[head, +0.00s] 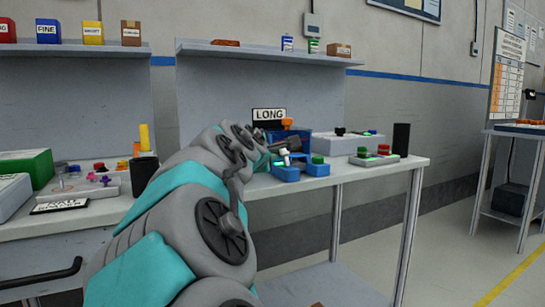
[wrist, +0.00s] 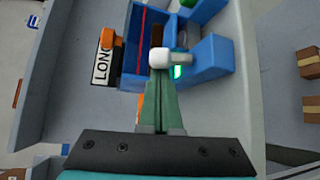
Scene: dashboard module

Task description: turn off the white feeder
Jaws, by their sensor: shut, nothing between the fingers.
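A blue machine (head: 287,174) stands on the bench in the head view, and its blue housing (wrist: 210,62) fills the upper middle of the wrist view. A white lever or knob (head: 284,155) sits on it; it also shows in the wrist view (wrist: 160,57), with a pale stem running right. A green light (wrist: 180,71) glows just below the stem. My gripper (wrist: 160,78) is shut and empty, its tips right at the white knob; I cannot tell whether they touch. In the head view my arm hides most of my gripper.
A LONG sign (head: 269,114) stands behind, with an orange part (head: 287,122) beside it. A green button (head: 317,158), a control box (head: 374,159) and a black cylinder (head: 401,139) are to the right. A yellow cylinder (head: 144,137) stands left.

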